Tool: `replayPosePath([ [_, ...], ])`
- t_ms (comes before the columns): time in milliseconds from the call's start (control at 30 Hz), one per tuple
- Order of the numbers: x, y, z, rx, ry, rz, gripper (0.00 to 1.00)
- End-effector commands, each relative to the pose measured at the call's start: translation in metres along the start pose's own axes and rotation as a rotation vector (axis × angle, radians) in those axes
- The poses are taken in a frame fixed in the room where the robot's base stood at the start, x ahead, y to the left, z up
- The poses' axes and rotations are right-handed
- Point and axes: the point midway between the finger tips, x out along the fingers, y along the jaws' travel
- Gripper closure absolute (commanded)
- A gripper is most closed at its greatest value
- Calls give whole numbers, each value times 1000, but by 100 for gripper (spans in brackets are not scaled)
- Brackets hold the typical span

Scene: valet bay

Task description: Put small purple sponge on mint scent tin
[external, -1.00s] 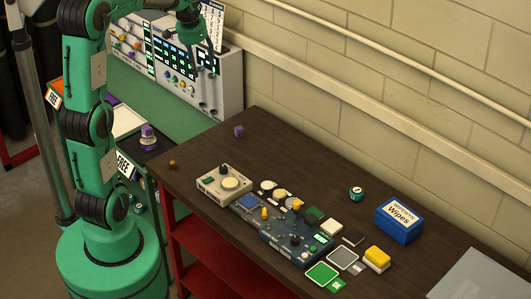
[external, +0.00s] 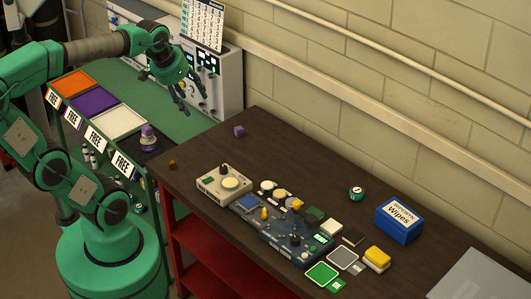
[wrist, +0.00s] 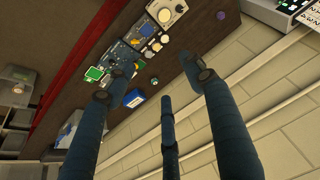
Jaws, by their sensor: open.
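The small purple sponge (external: 239,131) is a little cube on the dark table's back left corner; the wrist view shows it too (wrist: 221,15), at the top. The mint scent tin (external: 356,193) is a small round teal tin with a pale top, on the table left of the blue wipes box. It also shows in the wrist view (wrist: 154,82), between my fingers but well beyond them. My gripper (external: 191,104) is open and empty, in the air left of the sponge and apart from it. The sponge and tin stand apart, with nothing on the tin.
A blue wipes box (external: 398,222), a yellow sponge (external: 376,258), a beige device (external: 224,184) and a blue panel with knobs (external: 278,229) occupy the table (external: 318,184). The table is clear between sponge and tin. A control console (external: 221,78) stands behind my gripper, against the wall.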

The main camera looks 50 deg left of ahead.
Motion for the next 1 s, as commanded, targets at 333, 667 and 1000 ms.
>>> replayPosePath([
  [333,-11,33,62,-8,51,36,46],
  [667,-11,37,71,-11,58,42,46],
  [1000,-5,37,74,-11,58,42,46],
])
